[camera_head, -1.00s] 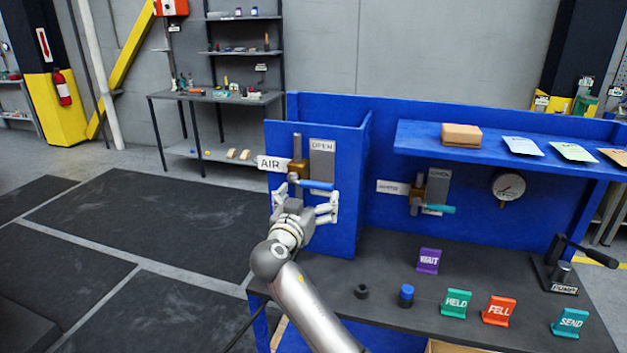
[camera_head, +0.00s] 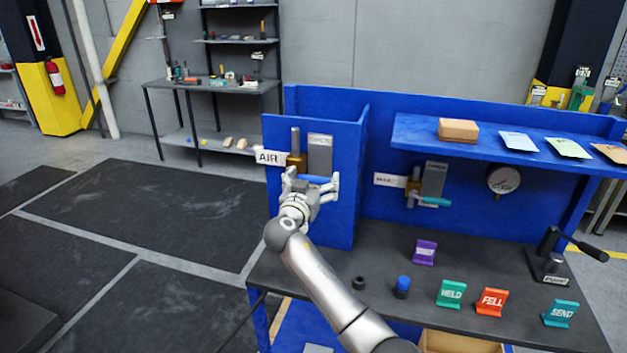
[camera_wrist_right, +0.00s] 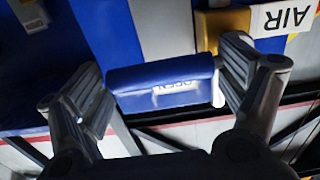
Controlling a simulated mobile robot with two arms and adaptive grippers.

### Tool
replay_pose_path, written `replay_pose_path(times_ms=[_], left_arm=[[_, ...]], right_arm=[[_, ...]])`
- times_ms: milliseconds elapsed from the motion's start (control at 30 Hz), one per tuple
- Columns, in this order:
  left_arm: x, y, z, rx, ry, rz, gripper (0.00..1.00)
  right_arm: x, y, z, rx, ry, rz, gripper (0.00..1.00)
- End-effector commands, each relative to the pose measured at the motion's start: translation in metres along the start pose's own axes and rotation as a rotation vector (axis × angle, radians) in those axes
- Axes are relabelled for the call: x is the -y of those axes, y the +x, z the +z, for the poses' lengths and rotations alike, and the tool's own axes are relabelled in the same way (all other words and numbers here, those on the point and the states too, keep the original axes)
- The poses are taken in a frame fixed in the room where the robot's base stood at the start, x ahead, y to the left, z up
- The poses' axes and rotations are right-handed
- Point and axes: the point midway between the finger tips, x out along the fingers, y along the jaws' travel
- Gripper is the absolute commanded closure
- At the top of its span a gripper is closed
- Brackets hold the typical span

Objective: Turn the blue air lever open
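The blue air lever (camera_head: 317,179) sticks out to the right, roughly level, from a brass valve (camera_head: 296,161) beside the AIR sign (camera_head: 269,157). A grey OPEN plate (camera_head: 320,153) is mounted to the right of the valve. My right gripper (camera_head: 314,186) is open at the lever, with its fingers spread toward the lever's two ends. In the right wrist view the blue handle (camera_wrist_right: 165,82) spans the gap between the fingers, close to both; firm contact cannot be told. My left gripper is not in view.
A second valve with a teal lever (camera_head: 435,202) and a gauge (camera_head: 503,180) are on the blue panel to the right. The dark bench (camera_head: 385,258) holds colored signs, a blue-capped piece (camera_head: 402,286) and a pump handle (camera_head: 585,249). Open floor lies left.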

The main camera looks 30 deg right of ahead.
Motion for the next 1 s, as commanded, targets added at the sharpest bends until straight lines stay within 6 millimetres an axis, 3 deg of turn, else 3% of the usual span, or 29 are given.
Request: replay_pose_path(times_ms=[67, 367, 667, 1000], left_arm=[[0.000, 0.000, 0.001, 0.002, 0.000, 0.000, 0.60], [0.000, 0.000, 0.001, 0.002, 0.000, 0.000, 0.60], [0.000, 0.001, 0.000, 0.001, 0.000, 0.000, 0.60], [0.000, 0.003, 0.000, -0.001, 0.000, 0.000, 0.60]], right_arm=[[0.000, 0.000, 0.000, 0.000, 0.000, 0.000, 0.27], [0.000, 0.000, 0.000, 0.001, 0.000, 0.000, 0.65], [0.000, 0.000, -0.002, 0.001, -0.035, 0.001, 0.65], [0.004, 0.000, -0.018, 0.001, -0.251, 0.001, 0.65]])
